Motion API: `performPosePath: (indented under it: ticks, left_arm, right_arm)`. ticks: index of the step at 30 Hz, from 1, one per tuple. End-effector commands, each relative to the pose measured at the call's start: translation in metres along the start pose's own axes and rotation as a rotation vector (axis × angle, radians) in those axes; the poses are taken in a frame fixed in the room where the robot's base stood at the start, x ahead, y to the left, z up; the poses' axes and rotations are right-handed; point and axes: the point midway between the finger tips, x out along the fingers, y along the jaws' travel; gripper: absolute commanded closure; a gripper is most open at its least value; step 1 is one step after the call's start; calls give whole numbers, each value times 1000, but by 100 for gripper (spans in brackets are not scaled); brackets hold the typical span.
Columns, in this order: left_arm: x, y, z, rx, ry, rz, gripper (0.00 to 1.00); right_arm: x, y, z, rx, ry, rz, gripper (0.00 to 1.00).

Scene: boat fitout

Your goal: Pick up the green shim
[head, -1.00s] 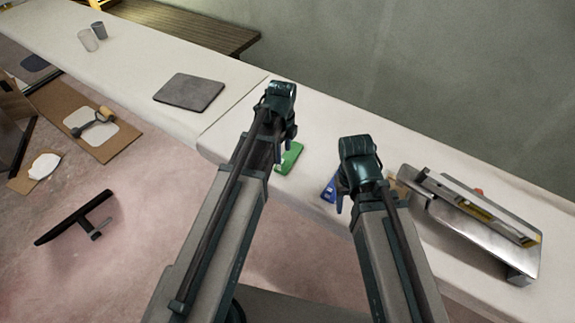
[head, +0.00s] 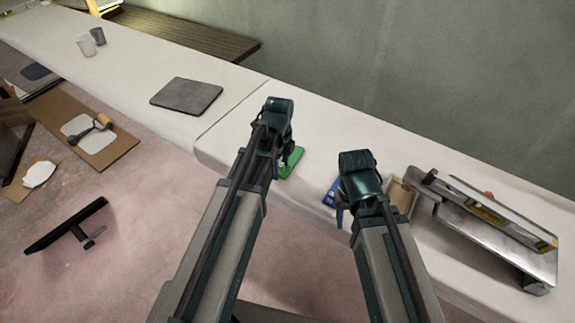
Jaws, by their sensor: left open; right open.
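The green shim (head: 293,161) lies flat on the white bench near its front edge, partly hidden behind my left gripper. My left gripper (head: 284,150) is open, with its fingers just beside or above the shim's left side; I cannot tell whether they touch it. My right gripper (head: 341,208) is open and empty, further right, in front of a blue item (head: 331,193) on the bench.
A metal tool with a yellow strip (head: 500,228) stands on the bench at right, beside a small tan box (head: 401,196). A dark grey mat (head: 187,95) lies on the bench at left, with two cups (head: 87,45) beyond. The wall rises behind.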

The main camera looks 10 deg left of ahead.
Motion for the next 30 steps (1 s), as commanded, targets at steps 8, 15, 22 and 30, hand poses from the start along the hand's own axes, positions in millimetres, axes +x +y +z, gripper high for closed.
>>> performPosePath:
  ticks: [8, 15, 22, 30]
  left_arm:
    - [0, 0, 0, 0, 0, 0, 76]
    - [0, 0, 0, 0, 0, 0, 100]
    - [0, 0, 0, 0, 0, 0, 100]
    - [-10, -1, -4, 0, 0, 0, 100]
  right_arm:
    - [0, 0, 0, 0, 0, 0, 50]
    - [0, 0, 0, 0, 0, 0, 50]
    - [0, 0, 0, 0, 0, 0, 50]
    - [-10, 1, 1, 0, 0, 0, 50]
